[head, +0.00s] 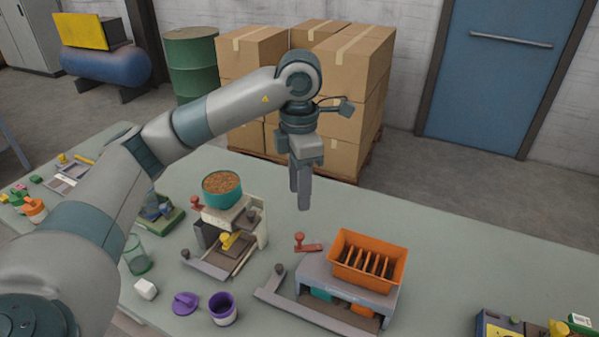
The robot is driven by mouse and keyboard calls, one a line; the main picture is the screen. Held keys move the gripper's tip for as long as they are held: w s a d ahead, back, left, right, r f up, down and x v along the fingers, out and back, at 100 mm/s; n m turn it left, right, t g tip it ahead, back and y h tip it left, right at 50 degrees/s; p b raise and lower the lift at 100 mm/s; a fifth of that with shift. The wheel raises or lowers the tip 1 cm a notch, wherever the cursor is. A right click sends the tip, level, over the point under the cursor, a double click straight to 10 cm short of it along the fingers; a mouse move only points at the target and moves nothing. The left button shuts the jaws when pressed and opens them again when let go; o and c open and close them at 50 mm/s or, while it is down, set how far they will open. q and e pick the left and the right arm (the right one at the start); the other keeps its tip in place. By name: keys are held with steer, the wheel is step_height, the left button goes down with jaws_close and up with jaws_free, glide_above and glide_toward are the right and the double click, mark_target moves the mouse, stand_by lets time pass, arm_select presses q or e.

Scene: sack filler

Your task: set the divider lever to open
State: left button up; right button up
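An orange bin (358,274) with several dark dividing slats sits on a grey stand (326,277) at the front right of the table. A red lever (309,247) with a round knob lies at the left rear of that stand; it looks like the divider lever, but its setting cannot be read. My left gripper (300,192) points down above the table, behind and above the red lever and apart from it. Its fingers overlap in this view, so the gap between them is unclear. I see nothing held in it. My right gripper is not in view.
A machine (244,242) with a green bowl of brown grain (221,187) and a yellow lever stands to the left. The table right of the bin is partly clear.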

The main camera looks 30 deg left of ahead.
arm_select(q)
steer(key=shift+r+b, duration=0.4)
steer(key=shift+r, duration=2.35)
